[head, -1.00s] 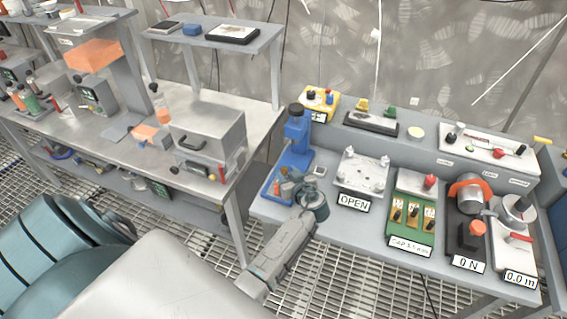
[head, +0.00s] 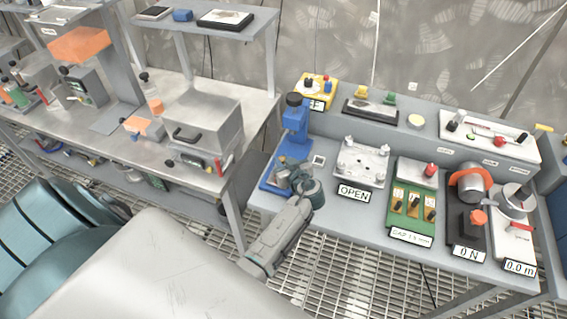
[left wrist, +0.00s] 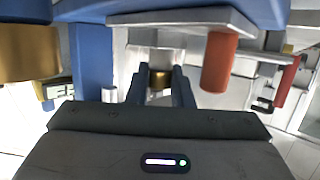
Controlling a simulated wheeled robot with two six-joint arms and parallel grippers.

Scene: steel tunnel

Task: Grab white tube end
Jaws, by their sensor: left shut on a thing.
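My left gripper (head: 293,178) is at the foot of a blue stand press (head: 296,130) on the right-hand bench. In the left wrist view its two dark blue fingers (left wrist: 158,88) are closed around a small silver piece with a brass-coloured lower part (left wrist: 159,76). I cannot tell whether this piece is the end of a white tube. The blue press body (left wrist: 92,60) stands close to the left of the fingers. An orange-red cylinder (left wrist: 219,62) hangs just to their right. My right gripper is not in view.
Right of the press are a metal fixture plate (head: 362,160) labelled OPEN, a green board (head: 411,222) and a black clamp unit (head: 468,225). A grey box (head: 203,122) stands on the left-hand bench. A thin white line (head: 520,45) slants across the wall.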

